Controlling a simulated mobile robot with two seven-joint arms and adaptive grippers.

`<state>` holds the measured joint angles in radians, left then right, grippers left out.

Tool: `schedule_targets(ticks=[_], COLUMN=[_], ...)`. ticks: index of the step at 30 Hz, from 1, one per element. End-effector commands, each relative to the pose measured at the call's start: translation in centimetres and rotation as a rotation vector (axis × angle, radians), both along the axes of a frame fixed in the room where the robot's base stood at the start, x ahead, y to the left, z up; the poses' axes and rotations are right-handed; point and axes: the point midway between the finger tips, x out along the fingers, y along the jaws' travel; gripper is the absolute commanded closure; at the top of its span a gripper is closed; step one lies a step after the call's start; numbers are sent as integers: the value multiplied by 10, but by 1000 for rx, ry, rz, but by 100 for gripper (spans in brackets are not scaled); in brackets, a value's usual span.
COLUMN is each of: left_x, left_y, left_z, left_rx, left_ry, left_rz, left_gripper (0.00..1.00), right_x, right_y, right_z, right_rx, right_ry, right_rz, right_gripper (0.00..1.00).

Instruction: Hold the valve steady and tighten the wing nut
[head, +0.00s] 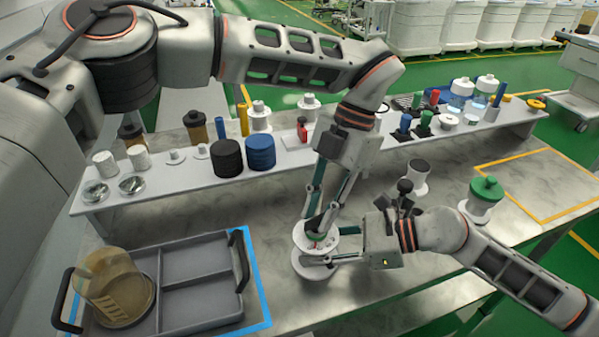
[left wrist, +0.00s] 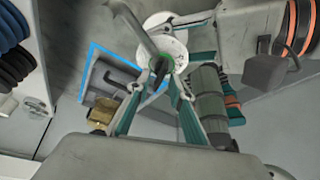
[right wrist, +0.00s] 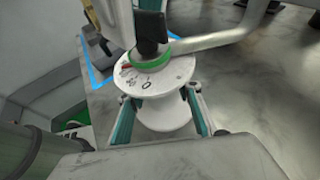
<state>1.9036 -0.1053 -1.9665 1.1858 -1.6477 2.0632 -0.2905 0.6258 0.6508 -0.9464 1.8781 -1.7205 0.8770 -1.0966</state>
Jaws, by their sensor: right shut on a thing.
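The valve (head: 311,268) is a white spool-shaped body standing upright on the table. In the right wrist view its flanged top (right wrist: 160,77) carries dark markings, a small red mark and a green ring (right wrist: 150,60). My right gripper (head: 308,262) comes in from the right and is shut on the valve's narrow waist, one finger on each side. My left gripper (head: 318,232) reaches down from above, its fingertips close together at the centre of the valve's top. The wing nut is mostly hidden by these fingertips, so I cannot tell whether they grip it.
A grey divided tray (head: 200,287) with a tilted amber container (head: 117,285) lies left of the valve in a blue outline. A raised shelf (head: 170,182) with jars, discs and fittings runs behind. A green-topped white fitting (head: 484,200) and a black-topped one (head: 416,177) stand right.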

Motion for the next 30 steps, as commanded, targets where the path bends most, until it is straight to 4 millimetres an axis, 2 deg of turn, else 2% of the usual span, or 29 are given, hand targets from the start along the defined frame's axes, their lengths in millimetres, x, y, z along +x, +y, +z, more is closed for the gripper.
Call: schedule_targets(ticks=[12, 30], left_x=[2, 0], left_y=[3, 6], left_z=[-1, 0], left_rx=[-2, -1], left_ry=[3, 5], left_rz=[464, 1017], left_gripper=[78, 78], right_x=[0, 0], right_y=[0, 0], right_z=[-1, -1], right_rx=[-1, 0], right_ry=[1, 1], right_rz=[1, 0], right_gripper=[100, 100])
